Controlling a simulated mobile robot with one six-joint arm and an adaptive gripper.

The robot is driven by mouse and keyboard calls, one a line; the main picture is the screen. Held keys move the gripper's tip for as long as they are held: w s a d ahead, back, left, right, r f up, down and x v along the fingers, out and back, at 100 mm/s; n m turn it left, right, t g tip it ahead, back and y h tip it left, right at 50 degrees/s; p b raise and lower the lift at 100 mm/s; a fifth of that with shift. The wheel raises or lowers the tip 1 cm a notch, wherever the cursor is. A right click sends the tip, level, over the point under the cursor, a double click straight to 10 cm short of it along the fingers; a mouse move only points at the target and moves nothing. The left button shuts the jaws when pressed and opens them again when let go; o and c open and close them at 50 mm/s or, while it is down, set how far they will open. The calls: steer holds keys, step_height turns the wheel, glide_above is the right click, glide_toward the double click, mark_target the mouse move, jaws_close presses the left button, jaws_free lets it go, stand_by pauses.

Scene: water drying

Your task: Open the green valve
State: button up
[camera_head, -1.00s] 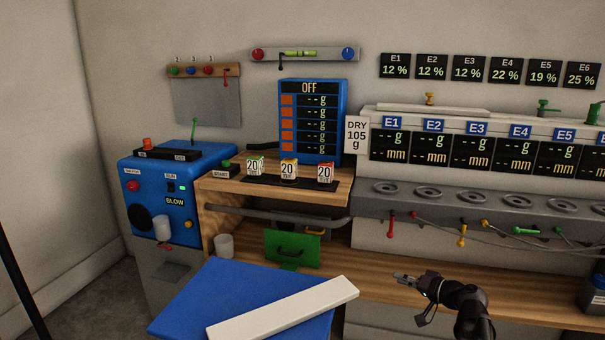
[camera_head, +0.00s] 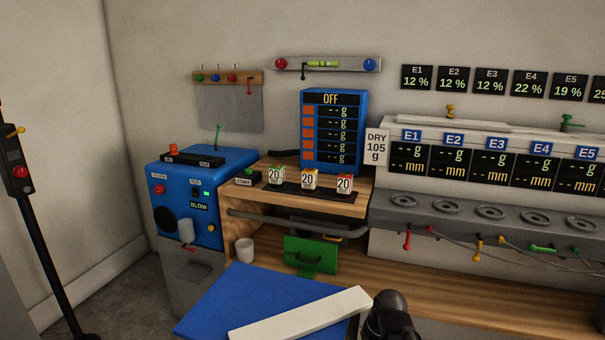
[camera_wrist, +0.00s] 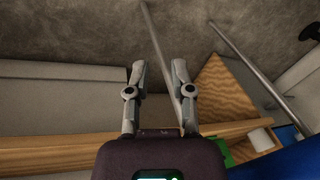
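Several green handles show in the head view, and I cannot tell for certain which is the green valve. One green lever (camera_head: 218,134) stands upright on top of the blue machine (camera_head: 188,200). A green tap (camera_head: 570,121) sits on top of the long bench unit at the right. A green handle (camera_head: 542,248) lies sideways on the unit's front, under E4. In the wrist view my gripper (camera_wrist: 159,66) is open, with nothing between its fingers. In the head view only my dark arm shows at the bottom, and its fingers are not visible.
A white bar (camera_head: 300,314) lies on a blue panel (camera_head: 245,292) just left of my arm. A white cup (camera_head: 244,249) and a green panel with a handle (camera_head: 310,255) are beyond it. Red and yellow handles hang along the unit. A black post (camera_head: 40,235) stands at left.

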step_height(320, 180, up, 39)
steer(key=s+h+p, duration=0.2)
steer(key=p, duration=3.7)
steer(key=shift+s+f+g, duration=0.15)
steer(key=shift+s+g, duration=0.15)
steer(key=shift+g, duration=0.1)
steer(key=shift+s+a+f, duration=0.1)
